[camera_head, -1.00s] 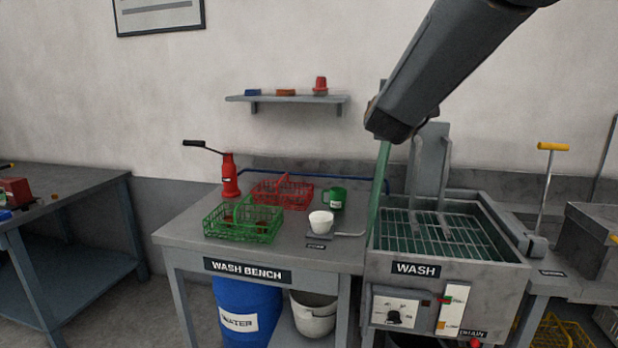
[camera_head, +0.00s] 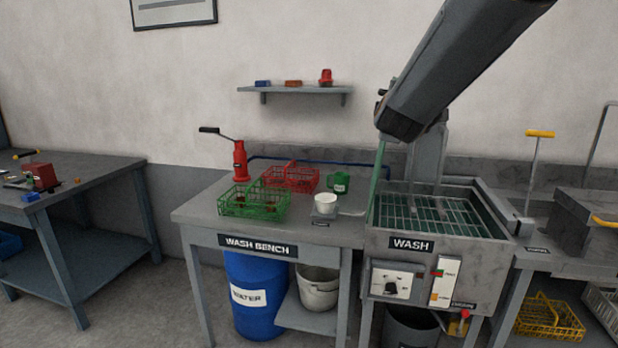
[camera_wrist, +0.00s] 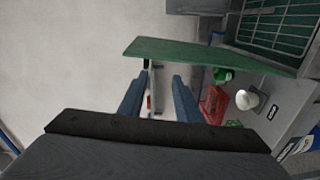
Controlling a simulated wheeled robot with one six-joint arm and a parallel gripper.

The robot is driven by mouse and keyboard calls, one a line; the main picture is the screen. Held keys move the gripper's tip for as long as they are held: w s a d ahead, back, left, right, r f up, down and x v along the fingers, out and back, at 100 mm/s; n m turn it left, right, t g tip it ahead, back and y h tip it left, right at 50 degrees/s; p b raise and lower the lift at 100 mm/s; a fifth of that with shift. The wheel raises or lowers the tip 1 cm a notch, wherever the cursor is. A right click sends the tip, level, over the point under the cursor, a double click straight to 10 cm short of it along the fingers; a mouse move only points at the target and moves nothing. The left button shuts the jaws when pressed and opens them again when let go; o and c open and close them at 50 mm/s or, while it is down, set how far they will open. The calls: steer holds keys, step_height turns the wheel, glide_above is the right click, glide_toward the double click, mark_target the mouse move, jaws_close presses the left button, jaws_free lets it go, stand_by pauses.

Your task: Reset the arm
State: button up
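In the wrist view my gripper (camera_wrist: 159,92) shows as two blue-grey fingers set apart, with nothing between them. The wall and the small shelf show through the gap. In the head view my arm reaches in from the upper right, its visible end above the left side of the wash tank (camera_head: 490,232). My fingers are hidden behind the arm there. A green upright panel (camera_head: 376,185) stands at the tank's left edge. In the wrist view the green panel (camera_wrist: 205,52) crosses just beyond my fingertips; I cannot tell whether they touch.
The wash bench (camera_head: 200,212) holds a green basket (camera_head: 252,208), a red basket (camera_head: 290,178), a red bottle-shaped tool (camera_head: 240,160), a green mug (camera_head: 340,181) and a white cup (camera_head: 326,203). A wall shelf (camera_head: 300,89) hangs above. Floor is open between the bench and the left table (camera_head: 100,170).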

steer(key=s+a+f+m+g+y, duration=0.2)
steer(key=s+f+m+g, duration=0.15)
steer(key=s+f, duration=0.45)
steer(key=s+a+f+m+g+y, duration=0.15)
steer(key=s+f+g, duration=0.25)
steer(key=f, duration=0.9)
steer(key=s+d+f+m+g, duration=0.1)
steer(key=s+f+m+g, duration=0.3)
steer(key=s, duration=0.9)
steer(key=s+f+m+g, duration=0.4)
steer(key=s+f, duration=0.6)
steer(key=s, duration=0.3)
steer(key=shift+s+d+f+m, duration=0.15)
steer(key=shift+s+d+m, duration=0.25)
steer(key=shift+m, duration=0.1)
